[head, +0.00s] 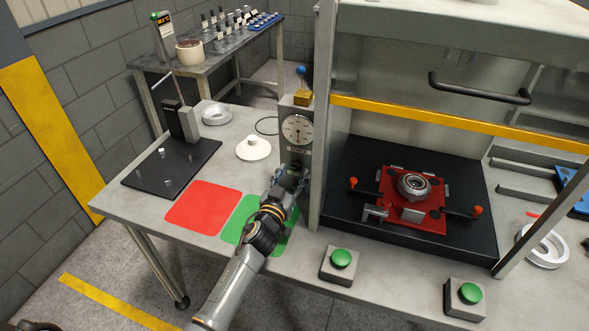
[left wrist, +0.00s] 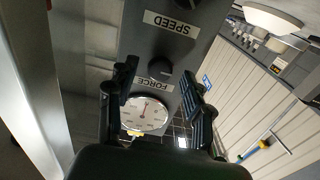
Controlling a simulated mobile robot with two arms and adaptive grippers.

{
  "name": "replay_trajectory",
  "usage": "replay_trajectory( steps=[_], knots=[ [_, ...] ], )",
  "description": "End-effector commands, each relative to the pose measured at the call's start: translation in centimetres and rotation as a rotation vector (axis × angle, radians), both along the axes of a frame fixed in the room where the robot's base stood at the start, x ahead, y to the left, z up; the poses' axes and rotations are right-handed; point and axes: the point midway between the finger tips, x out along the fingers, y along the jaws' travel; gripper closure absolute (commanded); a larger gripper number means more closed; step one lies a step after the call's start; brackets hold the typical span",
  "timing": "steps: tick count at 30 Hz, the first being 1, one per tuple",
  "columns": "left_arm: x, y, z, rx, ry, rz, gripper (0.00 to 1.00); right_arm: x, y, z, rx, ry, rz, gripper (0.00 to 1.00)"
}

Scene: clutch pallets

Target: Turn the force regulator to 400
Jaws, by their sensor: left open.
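The force regulator knob (left wrist: 160,67) is a small dark round knob on a grey panel in the left wrist view, beside an upside-down FORCE label (left wrist: 153,84). My left gripper (left wrist: 158,82) is open, with one finger on each side of the knob's area; I cannot tell whether either touches it. The round white gauge (left wrist: 145,113) sits beyond the label, its numbers too small to read. In the head view the gauge (head: 297,129) is on the grey column, and my left gripper (head: 291,181) is just below it, hiding the knob. My right gripper is not in view.
A SPEED label (left wrist: 172,23) is on the same panel. The press frame (head: 326,120) stands right of the column, with a red fixture (head: 411,213) inside. Two green buttons (head: 341,258) (head: 470,293) are at the front edge. Red (head: 203,207) and green mats lie left.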

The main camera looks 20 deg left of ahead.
Motion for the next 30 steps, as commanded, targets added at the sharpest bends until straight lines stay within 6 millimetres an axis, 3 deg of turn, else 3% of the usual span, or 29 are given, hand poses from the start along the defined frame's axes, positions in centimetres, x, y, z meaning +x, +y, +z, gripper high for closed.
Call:
replay_trajectory(
  steps=[6,16,24,30],
  knots=[
    [1.9,-0.1,0.0,0.000,0.000,0.001,0.49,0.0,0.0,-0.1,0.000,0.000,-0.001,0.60],
    [2.2,-0.1,-0.1,0.001,0.001,0.001,0.49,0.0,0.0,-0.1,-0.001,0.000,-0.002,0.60],
    [2.2,0.0,-0.1,0.001,0.001,0.001,1.00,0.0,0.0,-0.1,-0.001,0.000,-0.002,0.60],
    [2.2,0.0,-0.1,0.009,0.001,0.001,1.00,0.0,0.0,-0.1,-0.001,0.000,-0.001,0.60]
  ],
)
